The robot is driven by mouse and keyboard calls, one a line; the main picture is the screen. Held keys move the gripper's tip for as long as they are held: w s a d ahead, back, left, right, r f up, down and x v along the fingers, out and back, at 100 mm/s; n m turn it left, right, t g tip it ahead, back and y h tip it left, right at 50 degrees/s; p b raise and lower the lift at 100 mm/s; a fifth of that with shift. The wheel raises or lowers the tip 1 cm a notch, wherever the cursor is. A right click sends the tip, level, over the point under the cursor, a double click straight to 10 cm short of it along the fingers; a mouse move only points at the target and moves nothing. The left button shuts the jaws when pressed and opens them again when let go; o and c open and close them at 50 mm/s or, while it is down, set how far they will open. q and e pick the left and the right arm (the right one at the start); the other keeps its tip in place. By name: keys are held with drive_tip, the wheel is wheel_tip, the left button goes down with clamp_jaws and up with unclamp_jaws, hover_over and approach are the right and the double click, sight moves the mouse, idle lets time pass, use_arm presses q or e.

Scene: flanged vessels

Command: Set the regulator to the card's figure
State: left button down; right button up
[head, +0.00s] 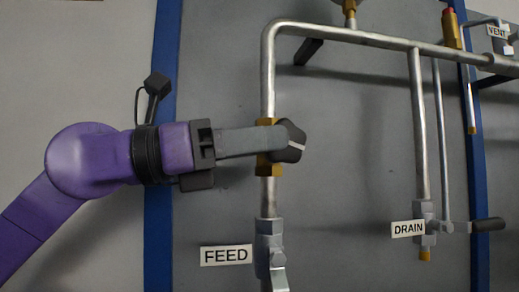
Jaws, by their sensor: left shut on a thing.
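A brass regulator body (269,170) sits on the vertical steel pipe above the FEED label. Its dark knob (293,143) faces right and carries a pale mark. My left gripper (277,139) comes in from the left with its grey fingers level, shut on the knob; the fingers hide part of the knob and the brass body. A brass fitting (349,12) at the top edge is cut off, so no dial face shows. No card with a figure is visible. My right gripper is not in view.
A FEED label (226,255) hangs beside a grey valve (270,250) below the regulator. The panel between the pipes is clear.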

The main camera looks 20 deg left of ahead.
use_arm(q)
drive_tip(key=shift+r, duration=0.1)
drive_tip(key=c, duration=1.2)
unclamp_jaws()
drive_tip(key=v, duration=1)
drive_tip(key=shift+s+a, duration=0.1)
drive_tip(key=shift+a, duration=0.1)
